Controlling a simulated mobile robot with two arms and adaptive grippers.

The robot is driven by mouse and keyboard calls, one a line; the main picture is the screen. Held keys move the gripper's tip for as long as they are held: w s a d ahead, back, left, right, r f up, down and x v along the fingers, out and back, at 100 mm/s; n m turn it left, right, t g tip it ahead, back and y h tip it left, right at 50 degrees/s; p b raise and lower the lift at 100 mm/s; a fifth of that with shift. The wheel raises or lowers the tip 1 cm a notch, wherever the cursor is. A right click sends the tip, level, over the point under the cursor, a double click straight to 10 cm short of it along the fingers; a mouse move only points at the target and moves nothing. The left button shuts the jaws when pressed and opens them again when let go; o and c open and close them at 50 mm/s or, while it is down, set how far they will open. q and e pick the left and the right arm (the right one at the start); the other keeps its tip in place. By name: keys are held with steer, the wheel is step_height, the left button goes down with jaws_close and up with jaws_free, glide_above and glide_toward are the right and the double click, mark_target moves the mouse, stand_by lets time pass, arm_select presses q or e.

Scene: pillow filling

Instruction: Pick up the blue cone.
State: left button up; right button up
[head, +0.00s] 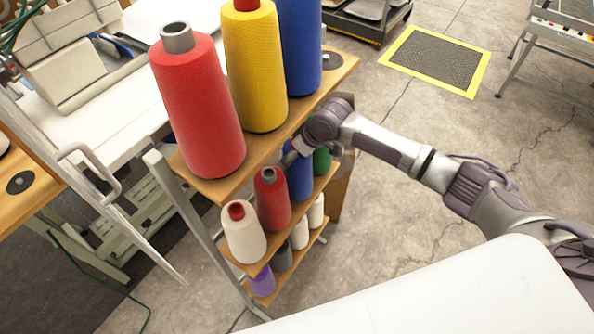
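A big blue cone (299,50) stands upright on the top board of a wooden rack, behind a yellow one. A smaller blue cone (300,180) stands on the middle shelf, between a red cone and a green cone. My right arm comes in from the right, and its gripper (291,157) is at the upper part of the smaller blue cone, just under the top board. The wrist and gripper cover that cone's top. Whether the fingers touch it or are closed cannot be made out. My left gripper is not in view.
Large red (198,105) and yellow (254,65) cones stand on the top board (335,72), close above my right gripper. Red (272,200), white (243,235) and green (321,162) cones share the middle shelf. Smaller cones stand below. The floor right of the rack is open.

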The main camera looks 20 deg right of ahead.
steer(key=c, duration=1.3)
steer(key=shift+w+r, duration=0.1)
steer(key=shift+c, duration=0.5)
